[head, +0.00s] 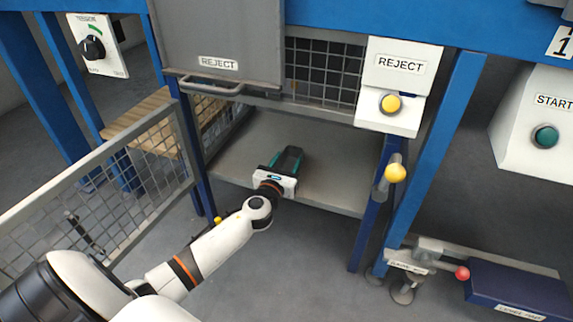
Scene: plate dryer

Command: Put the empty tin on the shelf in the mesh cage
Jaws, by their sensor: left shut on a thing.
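My left gripper (288,158) reaches in over the grey shelf (335,165) of the mesh cage (325,75), through the opening below the REJECT door. It is shut on a dark thing between its teal-edged fingers, which I take to be the tin; its shape is hardly visible. I cannot tell whether the thing touches the shelf. The rest of the shelf that I see is bare. My right gripper is not in view.
The grey REJECT door (218,40) is raised, its handle (212,88) above the opening. A REJECT box with a yellow button (391,104) and a yellow knob (396,173) are to the right. A mesh fence (110,190) stands left of my arm.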

